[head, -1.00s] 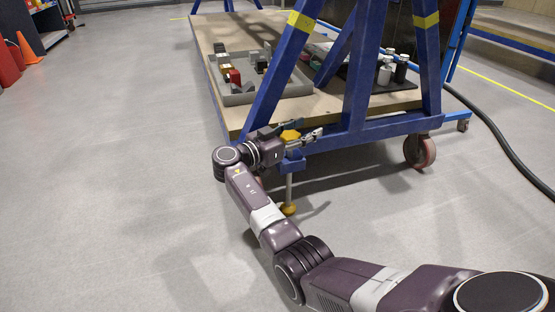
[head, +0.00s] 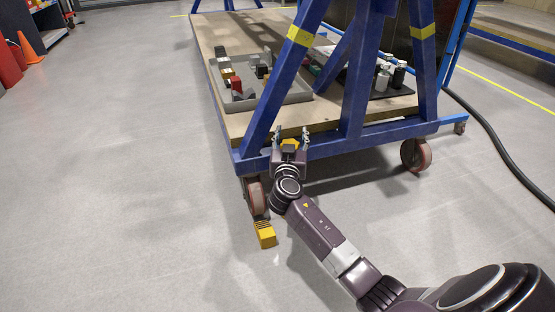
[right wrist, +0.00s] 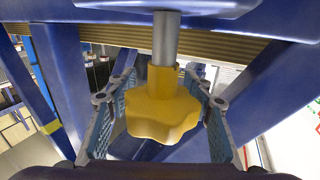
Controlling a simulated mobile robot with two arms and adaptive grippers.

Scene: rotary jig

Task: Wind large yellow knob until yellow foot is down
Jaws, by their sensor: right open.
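The large yellow knob (head: 289,143) sits at the near corner of the blue cart frame. In the right wrist view the lobed knob (right wrist: 162,108) fills the middle, with a grey metal rod (right wrist: 166,38) running through it. My right gripper (head: 291,134) points at the knob from the front, with its fingers on either side. In the right wrist view, my open right gripper (right wrist: 160,100) shows textured pads left and right of the knob, apparently with gaps. My left gripper is not in view.
A caster (head: 257,194) with a yellow pedal (head: 265,235) stands left of my right wrist. Another caster (head: 416,155) is at the right. Blue legs (head: 285,75) rise above the knob. The cart top holds a grey tray (head: 272,102) of parts.

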